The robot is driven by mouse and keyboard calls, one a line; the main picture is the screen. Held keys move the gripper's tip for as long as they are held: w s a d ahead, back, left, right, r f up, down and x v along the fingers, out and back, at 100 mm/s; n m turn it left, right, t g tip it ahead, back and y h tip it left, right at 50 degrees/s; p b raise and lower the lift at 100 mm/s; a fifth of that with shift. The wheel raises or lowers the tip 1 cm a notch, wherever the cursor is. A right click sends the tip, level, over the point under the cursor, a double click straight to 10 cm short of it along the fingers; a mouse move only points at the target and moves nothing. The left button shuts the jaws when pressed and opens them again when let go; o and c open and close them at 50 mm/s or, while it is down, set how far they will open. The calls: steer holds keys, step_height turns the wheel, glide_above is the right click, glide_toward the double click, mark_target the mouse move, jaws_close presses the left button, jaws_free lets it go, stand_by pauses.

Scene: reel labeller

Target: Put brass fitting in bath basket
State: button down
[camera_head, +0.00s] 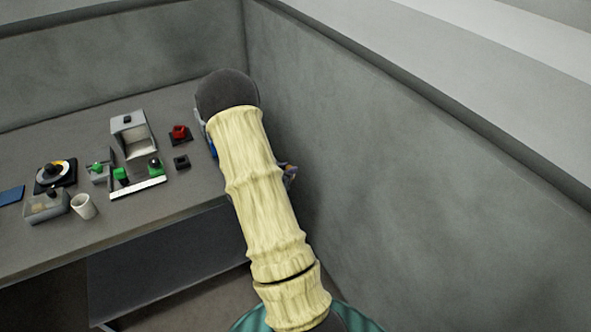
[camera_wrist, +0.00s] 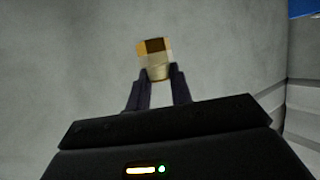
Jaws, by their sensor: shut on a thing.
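In the wrist view my gripper (camera_wrist: 158,76) is shut on the brass fitting (camera_wrist: 155,47), a small block with a golden top, a dark patch and a paler lower part. The fitting sticks up past the fingertips, against a plain grey surface. I cannot make out the bath basket for certain in either view. A blue thing (camera_head: 213,148) shows only as a sliver beside my arm, and a blue corner (camera_wrist: 302,8) shows at the wrist view's top right.
The grey table (camera_head: 70,262) carries a silver machine (camera_head: 137,141), a red part on a dark base (camera_head: 179,132), a small black block (camera_head: 181,162), a white cup (camera_head: 83,206) and a grey box (camera_head: 46,206). A grey wall (camera_head: 440,190) stands close to the right of my arm.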

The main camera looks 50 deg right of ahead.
steer(key=w+a+f+n+t+y, duration=0.5)
steer(key=w+a+f+n+t, duration=0.3)
steer(key=a, duration=0.3)
steer(key=a+f+n+t+y, duration=0.2)
steer(key=a+n+y, duration=0.6)
steer(key=a, duration=0.7)
steer(key=shift+a+t, duration=0.3)
steer(key=shift+t, duration=0.3)
steer(key=shift+f, duration=0.1)
